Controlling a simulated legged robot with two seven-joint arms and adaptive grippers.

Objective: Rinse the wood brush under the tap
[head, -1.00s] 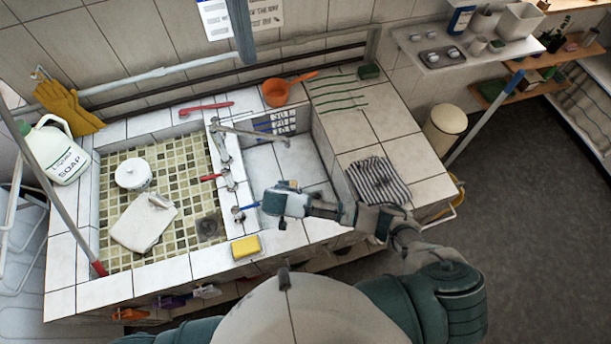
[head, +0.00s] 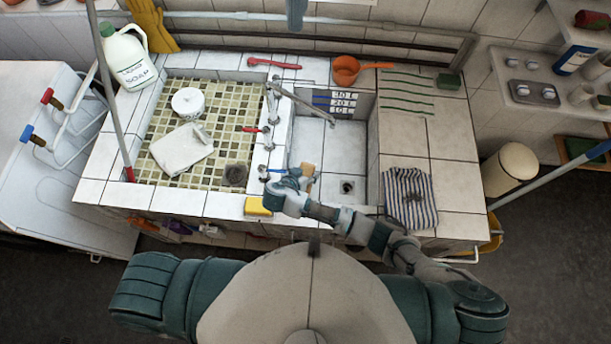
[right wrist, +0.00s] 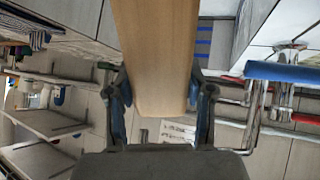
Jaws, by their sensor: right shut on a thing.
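My right gripper (head: 298,182) is shut on the wood brush (head: 306,173), whose light wooden body shows beside the gripper in the head view. In the right wrist view the brush (right wrist: 155,55) is a broad pale wooden block between the two fingers (right wrist: 160,95). The brush is near the left side of the right basin (head: 327,145), close to the blue tap lever (head: 275,170). The tap's metal spout (head: 306,106) reaches over that basin from the divider, behind the brush. No water is visible. The bristles cannot be made out. My left gripper is out of view.
The mosaic basin (head: 205,105) on the left holds a white tub (head: 187,102) and a white slab (head: 181,150). A yellow sponge (head: 257,207) sits on the front rim. A striped cloth (head: 410,197) lies on the right counter. An orange dipper (head: 347,70) stands behind.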

